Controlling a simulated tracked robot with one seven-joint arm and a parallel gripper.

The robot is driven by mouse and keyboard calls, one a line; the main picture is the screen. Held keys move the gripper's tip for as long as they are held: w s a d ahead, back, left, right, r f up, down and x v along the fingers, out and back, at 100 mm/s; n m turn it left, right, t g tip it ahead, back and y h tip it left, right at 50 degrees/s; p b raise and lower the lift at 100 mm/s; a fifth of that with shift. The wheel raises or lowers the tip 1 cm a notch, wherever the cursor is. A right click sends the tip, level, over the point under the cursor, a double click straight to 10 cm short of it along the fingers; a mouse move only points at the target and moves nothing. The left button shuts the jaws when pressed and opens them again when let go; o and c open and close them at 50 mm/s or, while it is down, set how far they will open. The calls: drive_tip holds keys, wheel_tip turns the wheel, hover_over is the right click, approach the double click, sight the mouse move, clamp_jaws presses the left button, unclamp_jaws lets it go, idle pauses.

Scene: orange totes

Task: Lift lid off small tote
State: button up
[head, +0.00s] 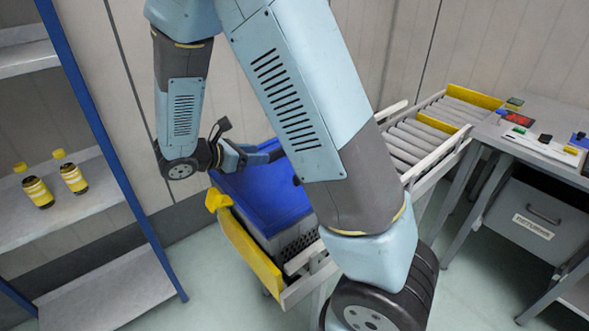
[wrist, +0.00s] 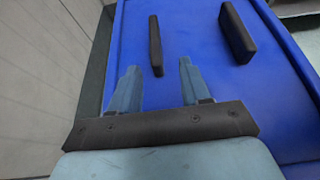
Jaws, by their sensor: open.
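The blue lid (head: 245,193) sits on a grey tote (head: 296,236) at the near end of the roller conveyor. The lid fills much of the wrist view (wrist: 205,80). Two black upright bars stand on it there, a left bar (wrist: 155,45) and a right bar (wrist: 237,35). My gripper (head: 262,155) is over the lid. In the wrist view its two light-blue fingers (wrist: 158,75) are apart and empty. The left bar shows ahead of the gap between the fingertips; I cannot tell how far off. My arm hides part of the lid and tote in the head view.
A yellow stop bar (head: 246,250) edges the conveyor's near end. The conveyor rollers (head: 420,140) run back right to a workbench (head: 540,135). A blue-framed shelf (head: 112,150) with two yellow-capped bottles (head: 55,186) stands left. The wall is close behind my gripper.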

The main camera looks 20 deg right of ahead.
sight(271, 152)
drive_tip(key=shift+w+x, duration=0.1)
drive_tip(key=shift+x, duration=1.5)
drive_tip(key=shift+w+x, duration=0.15)
drive_tip(key=shift+x, duration=1.4)
clamp_jaws()
